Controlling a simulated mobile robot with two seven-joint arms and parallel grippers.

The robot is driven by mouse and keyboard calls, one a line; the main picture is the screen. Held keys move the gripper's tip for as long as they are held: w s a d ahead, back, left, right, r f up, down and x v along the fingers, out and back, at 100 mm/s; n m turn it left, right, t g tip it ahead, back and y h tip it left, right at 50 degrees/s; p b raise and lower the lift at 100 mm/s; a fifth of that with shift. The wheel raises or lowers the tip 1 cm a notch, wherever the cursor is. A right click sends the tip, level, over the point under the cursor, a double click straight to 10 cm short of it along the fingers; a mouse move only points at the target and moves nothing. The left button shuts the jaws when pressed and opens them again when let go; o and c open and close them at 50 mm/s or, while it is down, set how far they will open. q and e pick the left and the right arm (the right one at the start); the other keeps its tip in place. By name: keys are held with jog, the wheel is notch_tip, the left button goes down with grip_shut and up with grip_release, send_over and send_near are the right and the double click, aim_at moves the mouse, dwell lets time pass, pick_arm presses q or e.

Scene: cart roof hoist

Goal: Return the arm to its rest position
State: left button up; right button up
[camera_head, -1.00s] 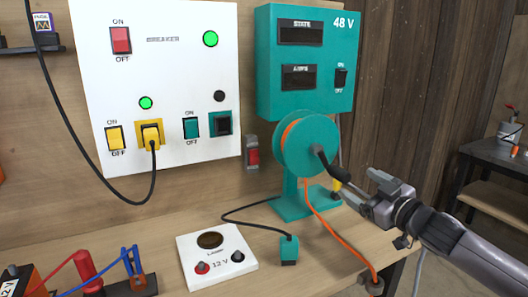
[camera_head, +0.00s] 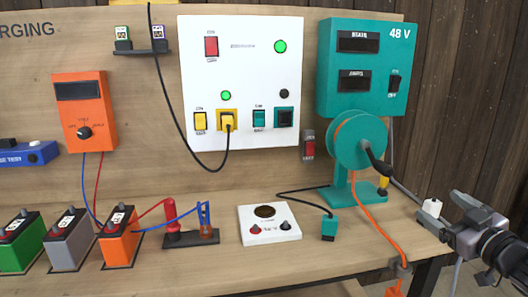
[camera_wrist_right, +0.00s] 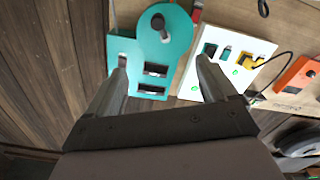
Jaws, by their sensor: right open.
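My right gripper (camera_head: 436,214) is at the right of the head view, over the right end of the bench. Its fingers are apart and nothing is between them. In the right wrist view the two fingers (camera_wrist_right: 162,68) frame the teal 48 V box (camera_wrist_right: 125,72), which lies beyond them. The teal cable reel (camera_head: 358,140) with its black crank stands just left of the gripper, and the two look apart. A small white object (camera_head: 433,208) shows by the fingertips; I cannot tell what it is. My left gripper is not in view.
The white breaker panel (camera_head: 240,90) and teal 48 V box (camera_head: 365,70) hang on the wall. An orange cable (camera_head: 385,230) runs from the reel over the bench edge. A teal plug (camera_head: 328,228), white 12 V lamp box (camera_head: 270,237) and several batteries (camera_head: 68,240) stand on the bench (camera_head: 190,275).

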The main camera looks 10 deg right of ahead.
jog(key=s+a+f+m+g, duration=0.1)
jog(key=s+a+f+g, duration=0.1)
jog(key=s+a+f, duration=0.5)
jog(key=s+a+f+g, duration=0.1)
jog(key=s+a+f, duration=0.1)
jog(key=f, duration=0.9)
jog(key=s+a+f+m+g, duration=0.15)
jog(key=s+a+f, duration=0.35)
jog(key=f, duration=0.5)
jog(key=s+a+f+g+y, duration=0.1)
jog(key=s+a+f+g, duration=0.2)
jog(key=s+a+f, duration=0.3)
jog(key=s+a, duration=0.2)
jog(key=s, duration=0.2)
jog(key=shift+s+a+f+p, duration=0.2)
jog(key=shift+s+a+p, duration=0.05)
jog(key=shift+a+p, duration=0.15)
